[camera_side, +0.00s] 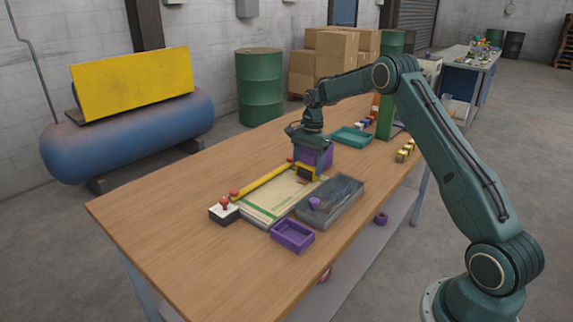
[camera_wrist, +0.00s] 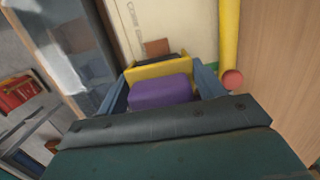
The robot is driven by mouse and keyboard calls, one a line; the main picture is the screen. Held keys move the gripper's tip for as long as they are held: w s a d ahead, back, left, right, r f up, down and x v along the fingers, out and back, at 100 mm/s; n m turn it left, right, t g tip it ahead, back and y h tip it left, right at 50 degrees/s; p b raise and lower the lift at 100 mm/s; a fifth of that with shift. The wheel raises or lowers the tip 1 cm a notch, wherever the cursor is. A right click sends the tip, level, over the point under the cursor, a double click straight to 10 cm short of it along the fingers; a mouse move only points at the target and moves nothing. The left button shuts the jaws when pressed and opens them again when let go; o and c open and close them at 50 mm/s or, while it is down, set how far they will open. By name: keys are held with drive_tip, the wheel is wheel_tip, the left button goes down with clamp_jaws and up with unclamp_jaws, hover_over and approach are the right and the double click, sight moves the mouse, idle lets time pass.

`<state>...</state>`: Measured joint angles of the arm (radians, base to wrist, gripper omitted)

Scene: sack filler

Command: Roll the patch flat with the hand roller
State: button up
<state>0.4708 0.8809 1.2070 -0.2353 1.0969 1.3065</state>
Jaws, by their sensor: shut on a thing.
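My gripper (camera_side: 309,158) is over the far end of the sack, pointing down. In the wrist view its two blue-grey fingers (camera_wrist: 164,86) are shut on the purple grip (camera_wrist: 160,92) of the hand roller, which has a yellow frame (camera_wrist: 162,70). A dark part, probably the roller drum, shows just beyond the frame. The small brown patch (camera_wrist: 157,47) lies on the cream sack (camera_wrist: 142,18), right beside the roller's front edge. The frame hides whether the drum touches the patch. The sack (camera_side: 268,203), with green stripes, lies flat on the table.
A yellow bar (camera_side: 262,182) with red ends lies along the sack's left edge. A grey tray (camera_side: 345,203) flanks its right, with a small purple tray (camera_side: 291,237) nearer. A black-and-white block with a red knob (camera_side: 224,210) stands at left. The front-left tabletop is clear.

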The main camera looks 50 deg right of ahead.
drive_tip(key=shift+r, duration=3.55)
